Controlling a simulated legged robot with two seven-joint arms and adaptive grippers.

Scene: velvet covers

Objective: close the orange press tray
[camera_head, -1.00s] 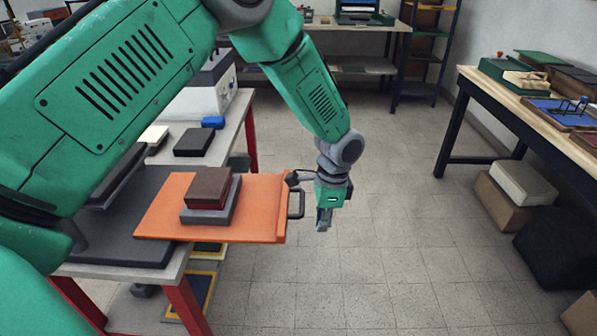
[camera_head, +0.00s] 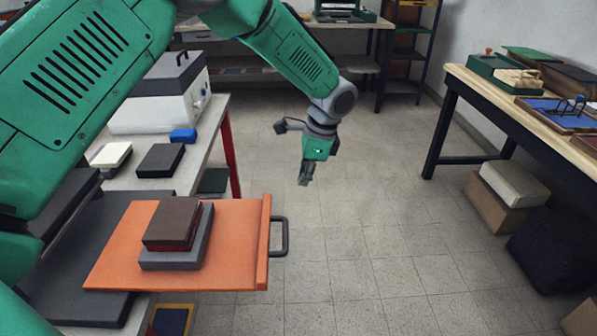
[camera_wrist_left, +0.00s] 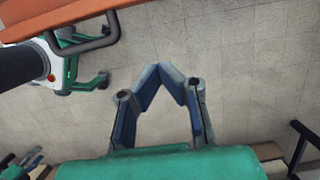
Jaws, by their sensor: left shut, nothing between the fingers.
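The orange press tray (camera_head: 235,270) sticks out from the left table past its edge, with a dark handle (camera_head: 279,237) on its right end. A stack of a brown cover (camera_head: 172,222), a thin red layer and a grey block (camera_head: 175,260) lies on it. My left gripper (camera_head: 304,181) is shut and empty, in the air beyond and slightly right of the handle, apart from it. In the left wrist view, its fingertips (camera_wrist_left: 172,72) meet over bare floor. The handle (camera_wrist_left: 82,40) and the tray's edge (camera_wrist_left: 60,14) show at upper left there. My right gripper is not in view.
The left table holds a dark slab (camera_head: 75,250), a black block (camera_head: 160,160), a blue block (camera_head: 183,135) and a white machine (camera_head: 160,100). A wooden table (camera_head: 500,92) stands right, with boxes (camera_head: 500,195) below. The floor between is clear.

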